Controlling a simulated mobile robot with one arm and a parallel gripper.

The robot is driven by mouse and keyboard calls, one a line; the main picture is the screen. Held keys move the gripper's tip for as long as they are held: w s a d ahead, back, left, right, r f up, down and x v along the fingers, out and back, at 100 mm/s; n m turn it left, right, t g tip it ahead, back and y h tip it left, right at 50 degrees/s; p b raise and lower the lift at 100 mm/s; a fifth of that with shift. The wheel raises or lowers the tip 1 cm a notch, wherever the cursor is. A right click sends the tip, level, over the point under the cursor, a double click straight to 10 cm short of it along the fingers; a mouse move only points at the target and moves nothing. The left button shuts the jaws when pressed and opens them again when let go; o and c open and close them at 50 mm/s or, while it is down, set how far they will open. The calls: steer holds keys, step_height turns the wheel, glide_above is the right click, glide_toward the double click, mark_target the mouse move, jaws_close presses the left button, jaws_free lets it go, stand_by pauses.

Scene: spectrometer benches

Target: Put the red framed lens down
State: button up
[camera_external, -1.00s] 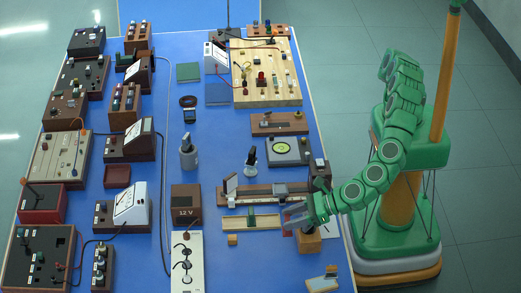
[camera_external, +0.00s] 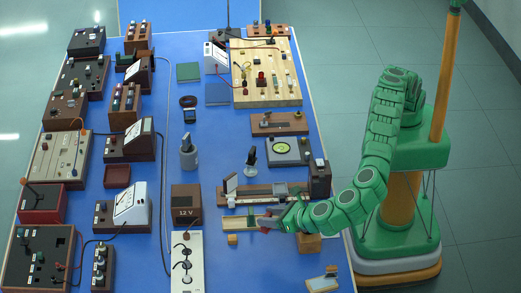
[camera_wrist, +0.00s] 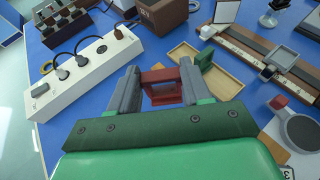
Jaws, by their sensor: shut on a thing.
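The red framed lens (camera_wrist: 162,87) is a small red frame between the grey fingers of my gripper (camera_wrist: 160,82) in the wrist view. My gripper is shut on it. In the external view my gripper (camera_external: 268,221) is at the right end of a shallow wooden tray (camera_external: 232,225), and the red frame is small there and partly covered. In the wrist view the tray (camera_wrist: 226,88) lies just beyond and to the right of the lens. A green framed piece (camera_wrist: 205,59) stands in the tray. I cannot tell how high the lens is above the table.
A white power strip (camera_external: 187,262) with plugs and a brown 12 V box (camera_external: 186,203) stand left of the tray. A long optical rail (camera_external: 245,196) lies behind it. A small wooden block (camera_external: 232,240) is in front. Blue table is bare at the front, around (camera_external: 255,270).

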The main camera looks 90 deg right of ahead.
steer(key=shift+w+d+f+m+g+h, duration=0.3)
steer(key=shift+d+f, duration=0.4)
steer(key=shift+f, duration=0.9)
steer(key=shift+w+d+f+m+g+h, duration=0.1)
steer(key=shift+d+f+m+g+h, duration=0.5)
steer(key=shift+f, duration=1)
steer(key=shift+w+d+f+m+h, duration=0.1)
steer(key=shift+w+d+f+m, duration=0.1)
steer(key=shift+d+f, duration=1.05)
steer(key=shift+a+f, duration=0.4)
steer(key=shift+f, duration=0.15)
steer(key=o, duration=1.1)
steer(key=shift+r, duration=0.15)
